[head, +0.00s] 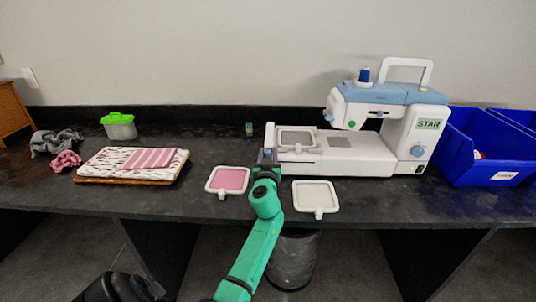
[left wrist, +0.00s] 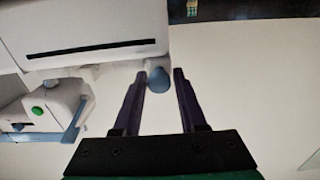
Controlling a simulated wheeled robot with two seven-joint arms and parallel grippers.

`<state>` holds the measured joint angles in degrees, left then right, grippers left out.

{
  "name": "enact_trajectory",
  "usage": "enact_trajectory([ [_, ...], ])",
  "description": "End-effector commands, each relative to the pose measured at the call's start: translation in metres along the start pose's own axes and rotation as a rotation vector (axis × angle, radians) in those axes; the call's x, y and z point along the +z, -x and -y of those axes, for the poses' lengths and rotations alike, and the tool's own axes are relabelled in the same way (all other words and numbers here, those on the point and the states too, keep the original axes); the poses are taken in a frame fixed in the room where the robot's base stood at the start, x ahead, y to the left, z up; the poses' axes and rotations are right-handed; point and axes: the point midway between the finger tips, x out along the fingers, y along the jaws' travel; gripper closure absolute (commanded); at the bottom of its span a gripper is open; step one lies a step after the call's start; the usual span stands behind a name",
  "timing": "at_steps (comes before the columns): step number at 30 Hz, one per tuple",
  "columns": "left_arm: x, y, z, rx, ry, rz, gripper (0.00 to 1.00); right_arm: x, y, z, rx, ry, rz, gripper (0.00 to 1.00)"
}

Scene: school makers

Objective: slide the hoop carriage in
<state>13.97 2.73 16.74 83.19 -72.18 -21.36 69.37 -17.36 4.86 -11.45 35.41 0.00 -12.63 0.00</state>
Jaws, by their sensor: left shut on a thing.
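The white embroidery machine (head: 400,125) with a blue top stands at the right of the table. A hoop (head: 297,147) with grey fabric sits at its left end, by the upright white carriage part (head: 270,134). My left gripper (head: 266,160) is at the front left corner of this end. In the left wrist view, my left gripper's dark fingers (left wrist: 160,72) are shut around a blue-grey knob (left wrist: 158,82). The knob is at the edge of a white body with a dark slot (left wrist: 92,49). The arm hides part of the carriage in the head view.
A pink-fabric hoop (head: 228,180) lies left of my arm, and a pale hoop (head: 316,197) lies right of it, near the front edge. Folded fabric (head: 104,164), a green-lidded box (head: 119,128) and scrunched cloths (head: 55,142) are left. Blue bins (head: 464,155) stand right.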

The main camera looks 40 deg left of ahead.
Motion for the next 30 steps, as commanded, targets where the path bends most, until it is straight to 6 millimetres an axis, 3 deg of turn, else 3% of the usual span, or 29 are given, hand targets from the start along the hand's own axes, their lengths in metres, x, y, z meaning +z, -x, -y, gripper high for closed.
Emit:
enact_trajectory([
  [30, 0.0004, -0.0004, 0.0009, -0.002, 0.001, 0.001, 1.0, -0.0048, -0.0005, 0.0056, -0.007, -0.003, -0.008, 0.5],
])
